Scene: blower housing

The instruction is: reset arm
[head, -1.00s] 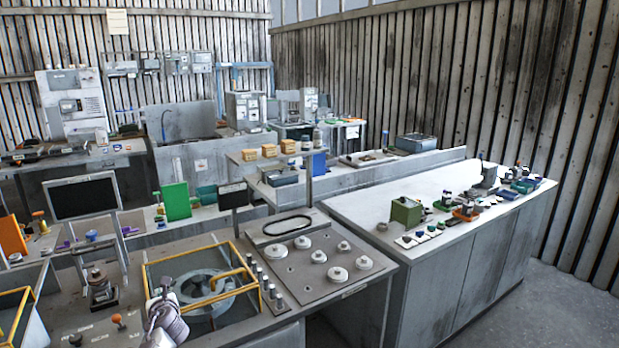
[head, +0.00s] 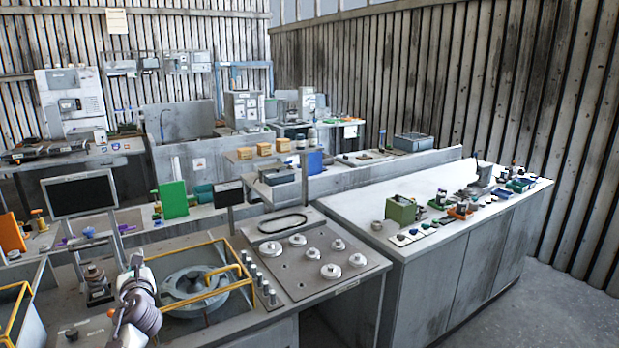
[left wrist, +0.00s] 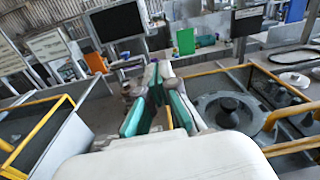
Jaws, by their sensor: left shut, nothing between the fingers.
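My left gripper (head: 137,262) is in the lower left of the head view, beside the yellow-railed bay and in front of a small dark fixture. In the left wrist view its two green-and-grey fingers (left wrist: 156,72) meet at the tips, with nothing held between them. The round grey blower housing (head: 193,284) lies inside the bay, right of my gripper and apart from it. It also shows in the left wrist view (left wrist: 228,112). My right gripper is in neither view.
Yellow rails (head: 232,268) stand up around the bay. A black monitor (head: 78,195) stands behind my gripper on the left. A panel with several round white discs (head: 331,271) is right of the bay. A white-topped bench (head: 350,205) with small parts is further right.

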